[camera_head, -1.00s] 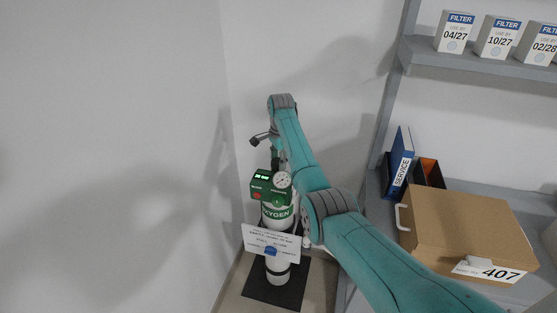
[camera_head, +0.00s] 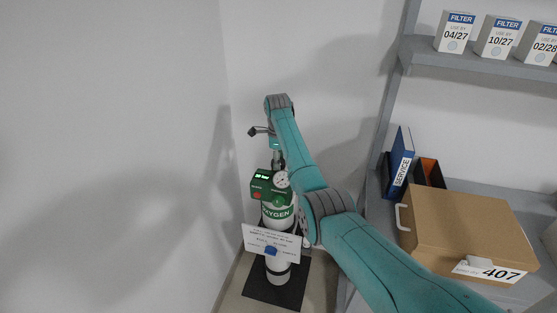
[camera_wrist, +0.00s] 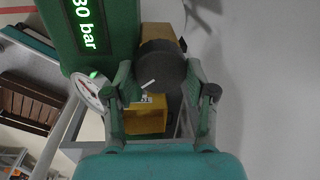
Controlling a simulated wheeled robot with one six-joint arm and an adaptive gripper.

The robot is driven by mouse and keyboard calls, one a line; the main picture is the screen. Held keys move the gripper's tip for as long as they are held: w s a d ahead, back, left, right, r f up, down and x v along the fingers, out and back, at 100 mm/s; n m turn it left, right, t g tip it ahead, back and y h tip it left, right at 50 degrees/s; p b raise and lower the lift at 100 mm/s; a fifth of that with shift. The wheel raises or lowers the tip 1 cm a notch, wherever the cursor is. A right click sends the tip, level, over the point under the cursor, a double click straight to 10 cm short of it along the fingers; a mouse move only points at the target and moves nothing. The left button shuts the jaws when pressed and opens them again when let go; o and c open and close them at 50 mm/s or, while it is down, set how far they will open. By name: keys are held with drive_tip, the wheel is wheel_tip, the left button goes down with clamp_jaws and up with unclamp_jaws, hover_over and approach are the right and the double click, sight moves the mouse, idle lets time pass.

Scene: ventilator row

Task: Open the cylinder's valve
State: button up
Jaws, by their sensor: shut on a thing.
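The oxygen cylinder (camera_head: 278,222) stands upright on a dark base plate in the corner. A green regulator box (camera_head: 264,186) with a lit display and a round gauge (camera_head: 281,179) is at its top. In the wrist view the display reads "30 bar" in part, its left end cut off. My gripper (camera_wrist: 160,85) is shut on the black round valve knob (camera_wrist: 158,66), a finger on each side. A white line marks the knob, slanting up to the right.
A printed card (camera_head: 272,243) with a blue tag (camera_head: 271,251) hangs on the cylinder's front. To the right, shelving holds filter boxes (camera_head: 497,37), a blue service binder (camera_head: 402,157) and a cardboard box (camera_head: 468,232). Bare walls stand close behind and left.

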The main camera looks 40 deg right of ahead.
drive_tip(key=shift+f, duration=0.15)
drive_tip(key=o, duration=1.2)
drive_tip(key=shift+c, duration=0.2)
wheel_tip(320, 180, up, 12)
drive_tip(key=shift+s+a, duration=0.3)
drive_tip(key=shift+a, duration=0.05)
